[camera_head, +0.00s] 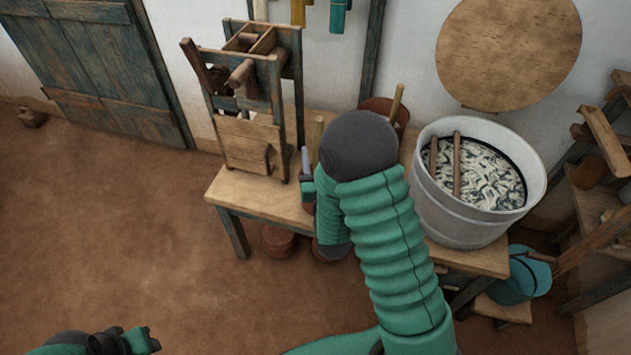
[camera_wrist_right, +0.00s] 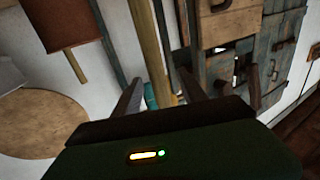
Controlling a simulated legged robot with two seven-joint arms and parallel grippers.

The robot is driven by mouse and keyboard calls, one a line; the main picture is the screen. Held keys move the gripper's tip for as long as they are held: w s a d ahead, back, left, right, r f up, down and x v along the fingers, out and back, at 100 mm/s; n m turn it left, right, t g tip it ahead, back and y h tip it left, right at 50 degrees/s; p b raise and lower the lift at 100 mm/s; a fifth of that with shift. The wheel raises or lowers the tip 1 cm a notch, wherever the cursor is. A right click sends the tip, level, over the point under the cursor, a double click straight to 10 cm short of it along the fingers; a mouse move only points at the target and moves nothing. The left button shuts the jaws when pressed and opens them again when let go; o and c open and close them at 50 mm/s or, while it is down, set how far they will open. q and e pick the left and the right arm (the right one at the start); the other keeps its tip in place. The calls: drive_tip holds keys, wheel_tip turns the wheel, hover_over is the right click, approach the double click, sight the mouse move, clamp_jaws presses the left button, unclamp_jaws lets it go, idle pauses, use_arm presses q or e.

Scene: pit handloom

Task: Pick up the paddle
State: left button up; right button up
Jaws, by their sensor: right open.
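I see several wooden handles and cannot tell for sure which is the paddle. An upright tan handle (camera_head: 318,134) stands on the table beside my right gripper (camera_head: 306,176). In the right wrist view this tan handle (camera_wrist_right: 150,50) runs down between the fingers of my open right gripper (camera_wrist_right: 190,92); contact cannot be told. The handle's lower end is hidden by my arm. Two wooden sticks (camera_head: 457,165) lean in the large grey vat (camera_head: 455,218). My left gripper (camera_head: 122,342) is low at the left, away from the table; its jaws are unclear.
A wooden frame device (camera_head: 250,140) stands on the table (camera_head: 262,200), left of my right gripper. A brown pot (camera_head: 383,106) with another stick stands behind my right arm. A round board (camera_head: 510,50) hangs on the wall.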

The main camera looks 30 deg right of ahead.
drive_tip(key=r+x, duration=0.1)
drive_tip(key=x, duration=0.5)
drive_tip(key=shift+w+d+b, duration=0.25)
drive_tip(key=shift+b, duration=0.1)
drive_tip(key=shift+r, duration=0.1)
drive_tip(key=shift+c, duration=1.2)
drive_tip(key=shift+d, duration=0.1)
clamp_jaws()
